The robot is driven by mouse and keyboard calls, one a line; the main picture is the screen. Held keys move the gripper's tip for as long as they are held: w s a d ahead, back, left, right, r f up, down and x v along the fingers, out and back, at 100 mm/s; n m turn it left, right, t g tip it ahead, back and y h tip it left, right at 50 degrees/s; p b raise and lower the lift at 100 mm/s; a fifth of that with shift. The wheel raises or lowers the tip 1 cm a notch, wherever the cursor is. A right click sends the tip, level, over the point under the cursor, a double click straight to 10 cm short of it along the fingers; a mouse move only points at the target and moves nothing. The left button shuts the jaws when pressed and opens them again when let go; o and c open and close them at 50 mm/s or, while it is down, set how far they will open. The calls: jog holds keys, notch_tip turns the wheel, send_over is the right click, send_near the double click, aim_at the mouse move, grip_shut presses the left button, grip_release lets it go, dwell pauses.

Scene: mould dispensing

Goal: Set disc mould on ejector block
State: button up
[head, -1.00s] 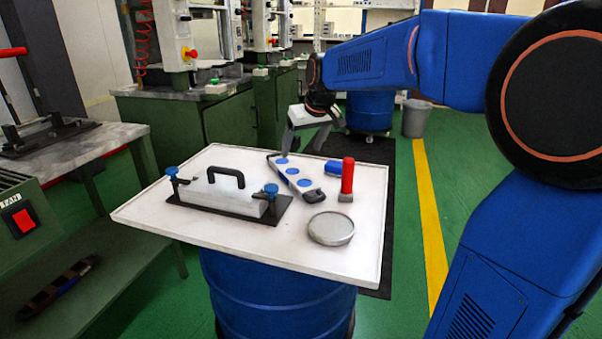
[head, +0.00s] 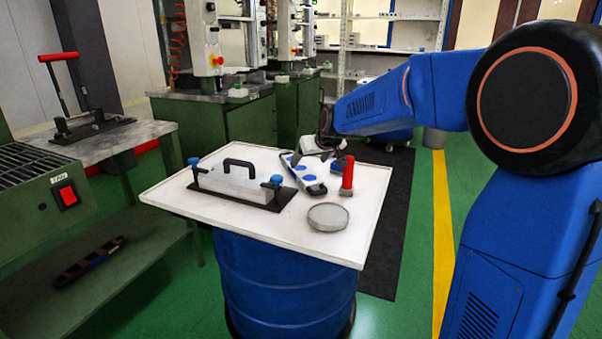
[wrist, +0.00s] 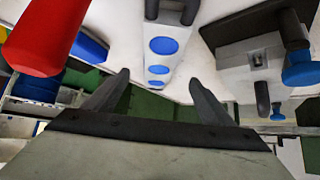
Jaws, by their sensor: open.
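The disc mould (head: 309,181), a long narrow pale piece with blue discs on top and a dark handle at one end, lies on the white tabletop. It also shows in the wrist view (wrist: 158,70). My gripper (wrist: 160,78) is open and empty, its fingers apart on either side of the mould's far end in the picture. In the head view my gripper (head: 318,158) is above the mould's rear end and partly hides it. Contact cannot be told. A dark long block with recesses (head: 90,262) lies on the lower left shelf; whether it is the ejector block is unclear.
A red-handled lever press (head: 90,128) stands on the left bench.

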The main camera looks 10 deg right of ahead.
aim_at(301, 168)
jog(key=x, duration=0.4)
jog(key=shift+w+f, duration=0.15)
jog(key=shift+w+r+x, duration=0.15)
jog(key=shift+x, duration=1.25)
jog(key=shift+w+r+x, duration=0.15)
jog(key=shift+x, duration=1.2)
jog(key=c, duration=1.9)
jog(key=shift+r, duration=0.1)
grip_shut()
